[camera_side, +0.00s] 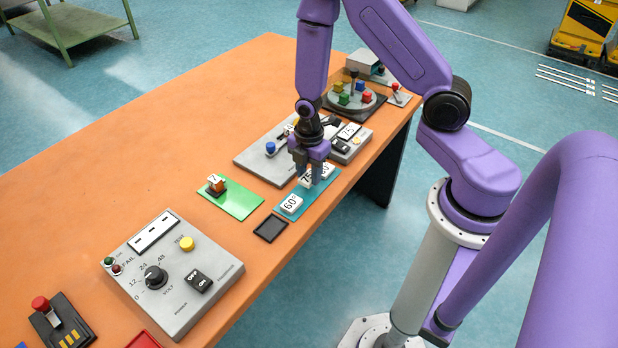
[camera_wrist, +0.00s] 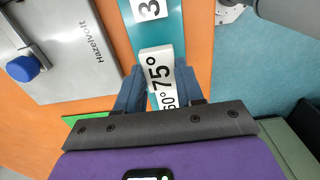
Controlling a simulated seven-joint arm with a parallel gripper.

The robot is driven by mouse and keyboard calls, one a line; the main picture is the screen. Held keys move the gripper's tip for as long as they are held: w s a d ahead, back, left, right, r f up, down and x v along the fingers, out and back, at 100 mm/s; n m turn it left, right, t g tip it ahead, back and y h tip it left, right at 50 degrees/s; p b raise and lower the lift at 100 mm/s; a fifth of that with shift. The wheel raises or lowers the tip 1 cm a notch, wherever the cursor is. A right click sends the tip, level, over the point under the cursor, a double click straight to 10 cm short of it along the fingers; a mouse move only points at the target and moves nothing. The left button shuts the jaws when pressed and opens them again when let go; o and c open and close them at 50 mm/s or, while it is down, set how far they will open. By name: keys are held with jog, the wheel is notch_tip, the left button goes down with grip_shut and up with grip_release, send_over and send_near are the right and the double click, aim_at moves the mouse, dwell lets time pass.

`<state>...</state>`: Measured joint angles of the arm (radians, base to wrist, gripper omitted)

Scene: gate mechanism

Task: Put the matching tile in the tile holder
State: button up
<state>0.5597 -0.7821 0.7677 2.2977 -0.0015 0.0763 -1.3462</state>
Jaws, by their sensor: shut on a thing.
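My gripper (camera_side: 311,172) is over the teal mat (camera_side: 322,186) and is shut on the white 75° tile (camera_side: 306,179). The 75° tile (camera_wrist: 161,82) also shows between the two blue fingers in the wrist view; whether it touches the mat I cannot tell. A white 60° tile (camera_side: 291,204) lies at the near end of the mat. Another white tile (camera_wrist: 151,9) lies at the far end, its number partly cut off. A small empty black square tray (camera_side: 270,228), perhaps the tile holder, sits left of the mat's near end.
A grey panel (camera_side: 262,161) with a blue knob (camera_side: 270,147) stands behind my gripper. A grey power box (camera_side: 172,272) with a dial is at the near left.

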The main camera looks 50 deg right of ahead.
notch_tip(320, 180, up, 6)
jog(key=shift+r, duration=0.2)
jog(key=shift+a+r, duration=0.15)
jog(key=shift+a, duration=0.15)
send_near(273, 228)
jog(key=shift+w+f, duration=0.15)
jog(key=shift+f, duration=1.4)
jog(key=shift+w+f, duration=0.15)
jog(key=shift+f, duration=1.4)
jog(key=shift+f, duration=0.15)
jog(key=o, duration=1.1)
jog(key=shift+s, duration=0.15)
jog(key=shift+s+f, duration=0.1)
